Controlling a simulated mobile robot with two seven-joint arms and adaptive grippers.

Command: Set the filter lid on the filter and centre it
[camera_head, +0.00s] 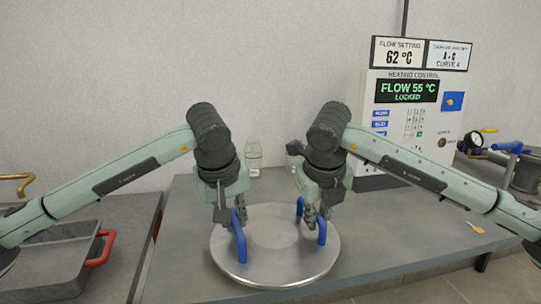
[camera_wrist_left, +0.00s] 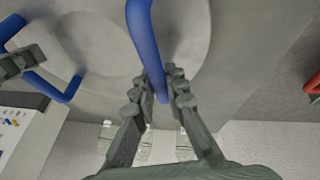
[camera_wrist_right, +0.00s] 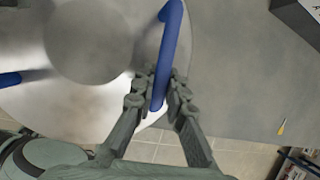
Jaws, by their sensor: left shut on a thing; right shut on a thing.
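The filter lid (camera_head: 275,262) is a round, shiny metal disc with two blue handles, lying level in the middle of the grey table in the head view. My left gripper (camera_head: 232,214) is shut on the left blue handle (camera_head: 239,240); the left wrist view shows the handle (camera_wrist_left: 144,35) between its fingers. My right gripper (camera_head: 316,216) is shut on the right blue handle (camera_head: 322,232), which also shows between the fingers in the right wrist view (camera_wrist_right: 168,35). I see no filter apart from the lid; whether one is beneath, or whether the lid touches the table, I cannot tell.
A heating control box (camera_head: 405,110) stands at the back right, with a gauge and pipework (camera_head: 500,150) beyond it. Clear bottles (camera_head: 253,155) stand behind my arms. A grey tray with a red handle (camera_head: 103,248) is at left.

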